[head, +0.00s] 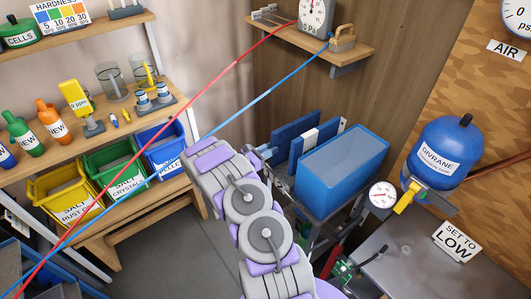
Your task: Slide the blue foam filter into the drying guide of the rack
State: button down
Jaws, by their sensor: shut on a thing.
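A thin flat blue panel (290,131), which looks like the blue foam filter, stands upright and slightly tilted at the left of the rack. A second blue panel (327,136) with a white strip stands just right of it. The rack (316,226) is mostly hidden behind my arm and a big blue box. My gripper (263,157) shows only in part behind my purple and grey arm, beside the left end of the first panel. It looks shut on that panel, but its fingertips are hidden. I cannot make out the drying guide's slot.
The large blue box (343,165) stands right of the panels. A blue tank (440,150) with a gauge (382,194) and yellow valve is further right. A wooden shelf (335,50) hangs above. Red and blue lines (250,103) cross in front. Coloured bins (115,170) stand left.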

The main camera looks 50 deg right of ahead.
jog(key=shift+d, duration=0.2)
jog(key=shift+s, duration=0.1)
jog(key=shift+s+d, duration=0.15)
jog(key=shift+d, duration=0.45)
jog(key=shift+x, duration=0.9)
jog(key=c, duration=0.9)
grip_release()
jog(key=shift+a, duration=0.15)
jog(key=p+v, duration=0.3)
jog(key=v, duration=1.4)
jog(key=shift+w+p, duration=0.2)
jog(key=shift+p, duration=0.2)
